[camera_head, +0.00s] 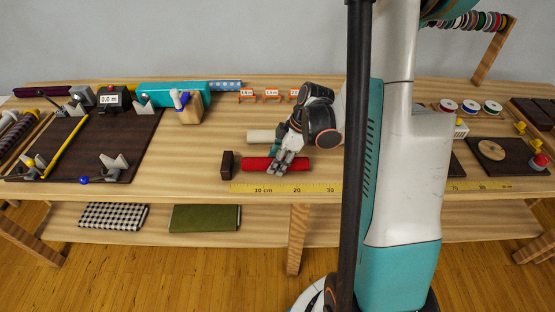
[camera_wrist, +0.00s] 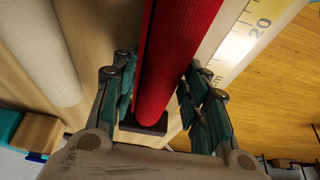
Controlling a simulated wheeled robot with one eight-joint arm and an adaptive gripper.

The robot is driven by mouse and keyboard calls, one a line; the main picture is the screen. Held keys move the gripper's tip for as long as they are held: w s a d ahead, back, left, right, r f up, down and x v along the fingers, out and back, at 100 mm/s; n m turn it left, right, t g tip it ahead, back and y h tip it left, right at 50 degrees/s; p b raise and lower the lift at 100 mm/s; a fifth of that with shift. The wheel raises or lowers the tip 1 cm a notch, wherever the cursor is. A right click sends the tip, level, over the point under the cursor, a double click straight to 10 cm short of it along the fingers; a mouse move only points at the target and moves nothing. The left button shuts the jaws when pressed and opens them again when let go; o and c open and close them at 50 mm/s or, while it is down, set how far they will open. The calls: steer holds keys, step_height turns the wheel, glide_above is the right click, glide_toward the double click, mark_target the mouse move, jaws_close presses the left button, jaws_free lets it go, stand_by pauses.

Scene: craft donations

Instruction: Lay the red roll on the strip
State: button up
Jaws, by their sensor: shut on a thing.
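The red roll (camera_head: 255,163) lies left to right just behind the yellow measuring strip (camera_head: 315,188) in the head view, apart from it. My gripper (camera_head: 280,167) reaches down over the roll's middle. In the wrist view its two fingers stand on either side of the red roll (camera_wrist: 178,60), shut on it. The strip (camera_wrist: 245,38) shows right of the roll there, with the mark 20. I cannot tell whether the roll touches the table. My arm's column hides the middle of the strip in the head view.
A dark brown block (camera_head: 227,163) stands at the roll's left end. A cream roll (camera_head: 260,136) lies behind. A dark board (camera_head: 130,150) with clamps is at left. Another board (camera_head: 492,149) is at right. The table's front edge runs close to the strip.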

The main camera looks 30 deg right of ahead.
stand_by(0.3)
steer(key=o, duration=1.2)
steer(key=v, duration=1.2)
